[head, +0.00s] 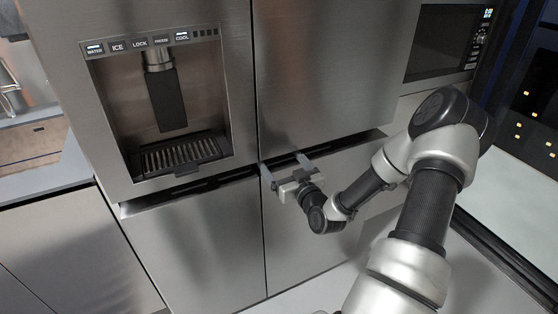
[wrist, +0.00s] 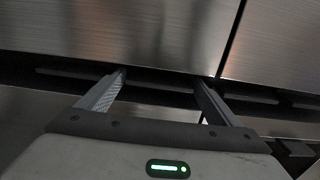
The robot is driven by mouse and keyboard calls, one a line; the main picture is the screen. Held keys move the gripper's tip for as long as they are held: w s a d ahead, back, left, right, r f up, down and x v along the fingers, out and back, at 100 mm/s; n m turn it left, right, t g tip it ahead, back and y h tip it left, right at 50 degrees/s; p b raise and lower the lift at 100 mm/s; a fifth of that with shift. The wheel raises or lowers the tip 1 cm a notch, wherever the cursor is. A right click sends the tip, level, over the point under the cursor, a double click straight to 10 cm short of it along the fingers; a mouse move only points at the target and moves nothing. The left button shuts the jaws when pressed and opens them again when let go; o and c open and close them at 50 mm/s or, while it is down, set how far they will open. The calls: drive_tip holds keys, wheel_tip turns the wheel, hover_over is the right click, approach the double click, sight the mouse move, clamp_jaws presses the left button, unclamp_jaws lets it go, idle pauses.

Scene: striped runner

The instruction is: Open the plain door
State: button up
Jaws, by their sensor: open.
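The plain door (head: 325,70) is the smooth steel upper door right of the dispenser door. It looks shut, with a narrow vertical seam between the two. My gripper (head: 282,160) is open and empty at the dark gap under the plain door, near its lower left corner. One finger is close to the seam. In the wrist view my gripper (wrist: 160,78) has its fingers spread, tips at the edge of a steel panel and the dark gap. Whether the tips touch the door I cannot tell.
The dispenser door (head: 235,60) stands left, with a recessed tray (head: 180,155). Lower steel fronts (head: 215,240) lie under the gap. A built-in oven (head: 440,45) is at upper right. A counter (head: 40,175) is at left. Pale floor shows at lower right.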

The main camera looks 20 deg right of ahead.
drive_tip(key=shift+w, duration=0.7)
drive_tip(key=c, duration=1.2)
drive_tip(key=shift+s, duration=0.1)
drive_tip(key=shift+s, duration=0.1)
